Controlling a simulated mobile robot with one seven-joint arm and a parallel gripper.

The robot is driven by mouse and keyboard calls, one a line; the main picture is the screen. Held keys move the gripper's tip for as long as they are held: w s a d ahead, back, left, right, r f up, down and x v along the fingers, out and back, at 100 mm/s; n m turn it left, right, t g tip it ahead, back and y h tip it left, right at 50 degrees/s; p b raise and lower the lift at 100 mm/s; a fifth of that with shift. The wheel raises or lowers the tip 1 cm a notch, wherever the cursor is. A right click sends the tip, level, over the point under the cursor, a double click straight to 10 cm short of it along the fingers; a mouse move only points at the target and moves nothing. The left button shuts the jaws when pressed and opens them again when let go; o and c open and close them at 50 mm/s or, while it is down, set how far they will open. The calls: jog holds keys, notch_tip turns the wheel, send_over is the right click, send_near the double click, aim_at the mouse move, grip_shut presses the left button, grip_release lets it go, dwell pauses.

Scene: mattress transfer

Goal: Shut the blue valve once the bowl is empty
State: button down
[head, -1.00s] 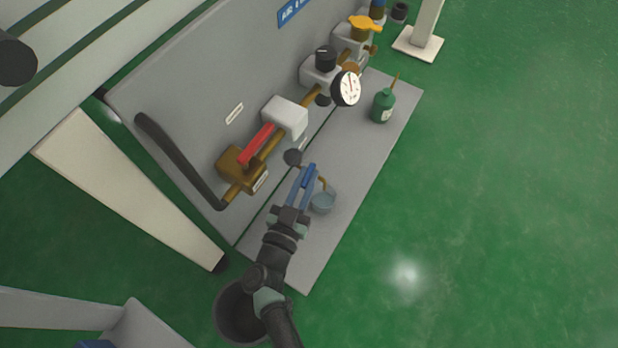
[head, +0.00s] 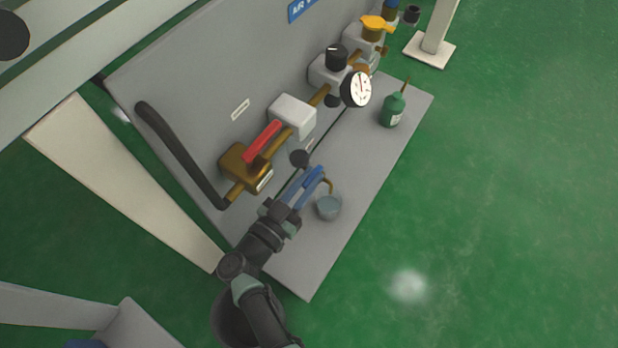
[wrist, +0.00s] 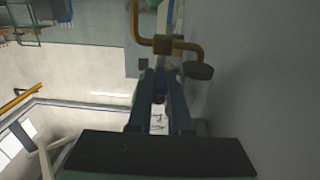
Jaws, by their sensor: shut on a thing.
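My gripper (head: 314,176) has long blue fingers and reaches in low beside the grey panel, under the brass pipework. In the wrist view the fingers (wrist: 162,95) are closed on a small dark part, which I take to be the handle of the blue valve; they hide most of it. A bent brass pipe (wrist: 190,48) ends in a dark round piece just beyond the fingertips. In the head view a dark round piece (head: 300,158) hangs below the white block (head: 292,117). A translucent grey cup (head: 329,207) stands under a curved brass spout. Its contents cannot be made out.
A red lever (head: 262,141) sits on a brass valve at the left of the line. A pressure gauge (head: 356,89), a yellow handle (head: 375,23) and a green oil bottle (head: 392,110) are farther along.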

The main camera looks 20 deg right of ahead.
jog(key=c, duration=0.8)
grip_release()
jog(key=shift+c, duration=0.2)
jog(key=shift+r, duration=0.1)
